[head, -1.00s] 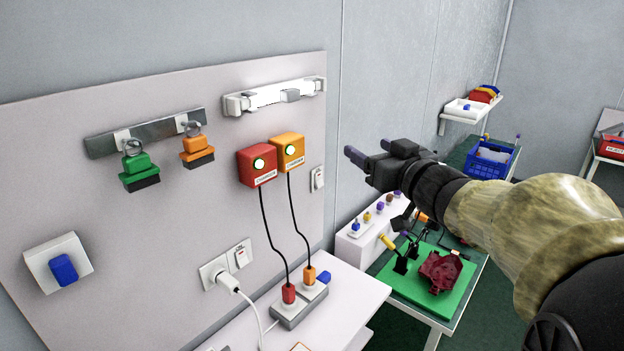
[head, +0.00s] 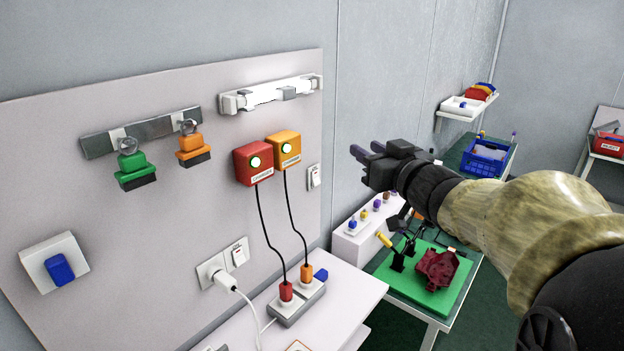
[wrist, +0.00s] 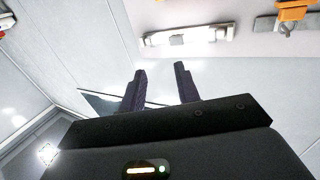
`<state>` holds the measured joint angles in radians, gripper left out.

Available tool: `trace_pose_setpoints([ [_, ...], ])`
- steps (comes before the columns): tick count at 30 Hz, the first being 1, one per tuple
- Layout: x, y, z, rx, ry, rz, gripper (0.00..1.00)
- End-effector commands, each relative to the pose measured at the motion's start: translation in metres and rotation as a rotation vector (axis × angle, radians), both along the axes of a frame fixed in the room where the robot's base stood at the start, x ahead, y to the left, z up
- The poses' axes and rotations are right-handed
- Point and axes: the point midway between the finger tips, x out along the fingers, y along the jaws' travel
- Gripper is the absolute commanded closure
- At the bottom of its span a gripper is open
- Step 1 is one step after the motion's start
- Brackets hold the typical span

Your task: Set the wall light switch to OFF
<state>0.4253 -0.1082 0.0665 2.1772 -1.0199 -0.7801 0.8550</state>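A white rocker switch (head: 314,177) sits at the right edge of the wall panel, beside the charger boxes. A second white switch (head: 237,254) with a small red-marked label is beside the wall socket. I cannot tell which is the light switch, nor either rocker's position. The tube lamp (head: 270,94) at the panel's top is bright; it also shows in the wrist view (wrist: 185,37). My gripper (head: 370,153) is in the air right of the panel's edge, apart from both switches. In the wrist view its fingers (wrist: 160,72) are apart with nothing between them.
Red (head: 254,164) and orange (head: 284,150) charger boxes have cords down to a power strip (head: 297,303) on a white shelf. A green-topped bench (head: 410,285) with parts stands below my arm.

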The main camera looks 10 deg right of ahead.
Motion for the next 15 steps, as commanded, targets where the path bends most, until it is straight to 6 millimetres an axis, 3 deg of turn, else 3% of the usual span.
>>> trace_pose_setpoints([
  [1,0.002,-0.001,-0.010,0.001,0.022,-0.024,0.78],
  [4,0.006,-0.008,-0.040,-0.004,0.099,-0.108,0.98],
  [8,-0.001,-0.015,-0.106,-0.030,0.294,-0.241,1.00],
  [11,-0.021,-0.013,-0.167,-0.067,0.502,-0.314,1.00],
  [15,-0.075,0.002,-0.248,-0.127,0.836,-0.341,1.00],
])
